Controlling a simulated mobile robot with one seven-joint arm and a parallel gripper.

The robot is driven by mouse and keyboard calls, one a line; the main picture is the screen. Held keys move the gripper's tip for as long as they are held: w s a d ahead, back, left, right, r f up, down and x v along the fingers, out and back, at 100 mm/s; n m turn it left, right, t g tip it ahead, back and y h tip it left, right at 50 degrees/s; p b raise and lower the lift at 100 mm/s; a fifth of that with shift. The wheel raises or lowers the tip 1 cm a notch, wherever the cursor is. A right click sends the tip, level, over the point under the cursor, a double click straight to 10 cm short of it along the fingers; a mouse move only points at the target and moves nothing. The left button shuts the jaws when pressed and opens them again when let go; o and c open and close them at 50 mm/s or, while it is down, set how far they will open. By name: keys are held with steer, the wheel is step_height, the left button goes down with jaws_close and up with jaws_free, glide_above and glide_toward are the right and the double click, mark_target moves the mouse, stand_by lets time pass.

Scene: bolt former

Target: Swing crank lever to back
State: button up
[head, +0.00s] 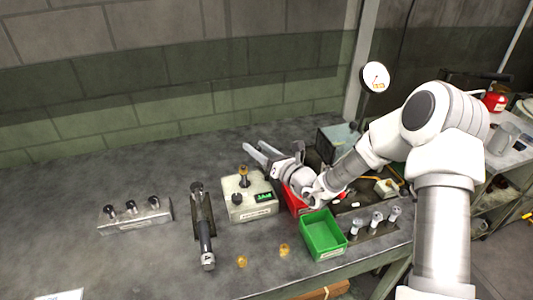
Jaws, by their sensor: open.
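A dark lever-like bar (203,225) with thick, knob-like ends lies along a narrow dark plate on the bench, left of centre. Its lighter-tipped end points to the front; I take it for the crank lever, though its pivot is not clear. My gripper (254,147) is right of and behind this bar, above the bench. Its two fingers point left and are spread, with nothing between them. They are apart from the bar and behind the pale box.
A pale box (249,202) with a green display and upright posts stands right of the bar. A metal rack (136,221) with dark-topped pegs stands left. A green bin (323,235) and red bin (294,203) are right. Brass pieces (284,250) lie in front.

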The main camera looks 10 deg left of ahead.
steer(key=v, duration=1.7)
steer(key=shift+s+d+r, duration=0.1)
steer(key=shift+s, duration=0.05)
steer(key=s+a+r+n+g+h, duration=0.1)
steer(key=s+r+n+g, duration=0.25)
steer(key=s+n, duration=0.25)
steer(key=s+a+r+n+g+h+p, duration=0.1)
steer(key=s+r+n+g, duration=0.1)
steer(key=s+n+g, duration=0.4)
steer(key=s+a+r+n+g, duration=0.2)
steer(key=s+r+n+g, duration=0.1)
steer(key=s+n, duration=0.3)
steer(key=s+d+r+n+t+h, duration=0.2)
steer(key=d+r+n+t+h, duration=0.1)
steer(key=d, duration=0.5)
steer(key=s+d+r+n+t+h+p, duration=0.1)
steer(key=s+d+r+n+t+h, duration=0.2)
steer(key=d+r+n+h, duration=0.3)
steer(key=d+n+h, duration=0.2)
steer(key=d, duration=0.1)
steer(key=shift+d+n+h+p, duration=0.2)
steer(key=shift+n+h+p, duration=0.1)
steer(key=shift+n, duration=0.1)
